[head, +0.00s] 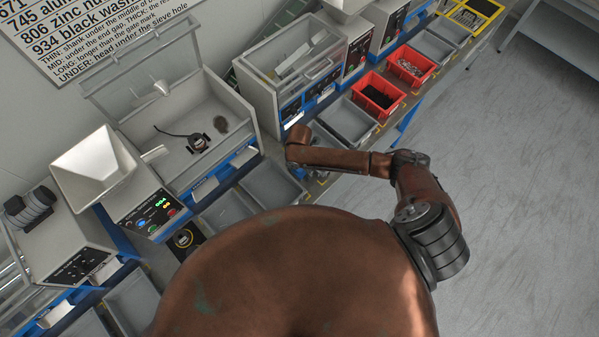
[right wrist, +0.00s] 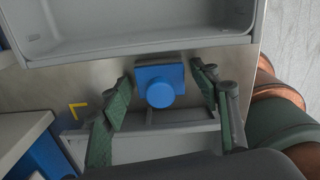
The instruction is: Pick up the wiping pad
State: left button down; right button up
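The wiping pad (right wrist: 160,82) shows in the right wrist view as a blue rectangular block with a round blue knob facing the camera. It is by a grey holder or ledge just below a grey bin. My right gripper (right wrist: 166,88) is open, with one green-padded finger on each side of the pad. Gaps show between the fingers and the pad, so they do not grip it. In the head view my right arm reaches toward the bench, and the pad cannot be made out there. My left gripper is not in view.
A grey bin (right wrist: 140,52) stands just beyond the pad. In the head view, red bins (head: 378,96) and grey bins (head: 347,122) line the bench edge. A lidded grey box (head: 180,110) and a white hopper (head: 92,168) stand left. Open floor (head: 500,180) lies right.

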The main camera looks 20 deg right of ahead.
aim_at(298, 172)
jog(key=c, duration=0.9)
jog(key=shift+r, duration=0.1)
jog(key=shift+r, duration=0.5)
jog(key=s+a+r, duration=0.2)
jog(key=s+r, duration=0.2)
jog(key=s+a+r, duration=0.3)
jog(key=s+r, duration=0.1)
jog(key=s+a+r+p, duration=0.1)
jog(key=s+a+r, duration=0.1)
jog(key=s+r, duration=0.1)
jog(key=shift+s+a+r, duration=0.35)
jog(key=shift+s+r, duration=0.05)
jog(key=shift+r, duration=0.05)
